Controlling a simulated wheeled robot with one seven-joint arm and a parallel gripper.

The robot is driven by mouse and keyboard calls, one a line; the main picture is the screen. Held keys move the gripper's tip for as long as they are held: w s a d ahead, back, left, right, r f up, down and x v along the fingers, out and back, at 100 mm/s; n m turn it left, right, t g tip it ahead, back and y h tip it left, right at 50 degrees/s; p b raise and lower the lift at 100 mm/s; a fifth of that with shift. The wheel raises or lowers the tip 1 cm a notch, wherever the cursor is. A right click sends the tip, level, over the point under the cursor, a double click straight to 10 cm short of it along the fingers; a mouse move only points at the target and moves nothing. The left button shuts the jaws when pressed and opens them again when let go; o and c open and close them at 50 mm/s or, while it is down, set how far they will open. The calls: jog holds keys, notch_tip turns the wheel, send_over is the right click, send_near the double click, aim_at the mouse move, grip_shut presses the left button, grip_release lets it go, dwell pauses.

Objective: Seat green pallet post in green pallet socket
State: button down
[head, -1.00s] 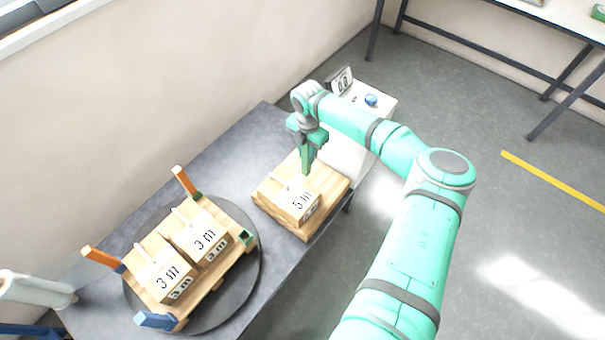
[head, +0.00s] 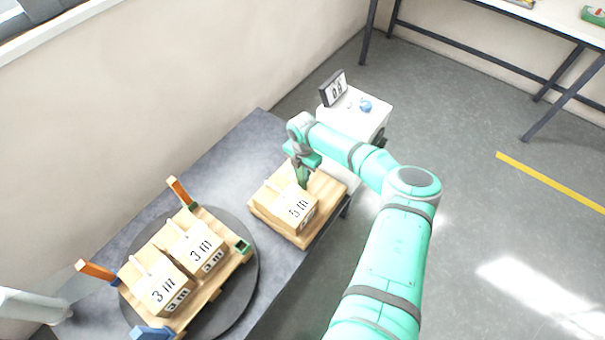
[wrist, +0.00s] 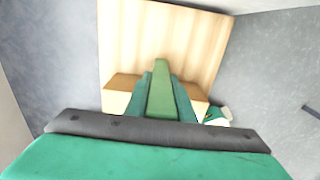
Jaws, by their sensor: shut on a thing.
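My gripper (head: 302,168) is shut on the green pallet post (head: 303,178). It holds the post over the small wooden pallet, just behind the box marked 5 m. Whether the post's lower end touches anything cannot be told. In the wrist view the green post (wrist: 161,92) lies between the two fingers, over pale wood. The green pallet socket (head: 243,247) is a small dark-centred green corner piece at the right corner of the loaded pallet (head: 212,292). It looks empty. My gripper is to its upper right, well apart from it.
The loaded pallet sits on a dark round turntable (head: 250,275) with two 3 m boxes (head: 200,250). Posts stand at other corners, including an orange one (head: 97,272). The small wooden pallet (head: 268,212) carries the 5 m box (head: 290,210). A white stand (head: 352,115) is behind.

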jog(key=shift+f, duration=0.15)
jog(key=c, duration=1.5)
grip_release()
jog(key=shift+c, duration=0.2)
jog(key=shift+w, duration=0.1)
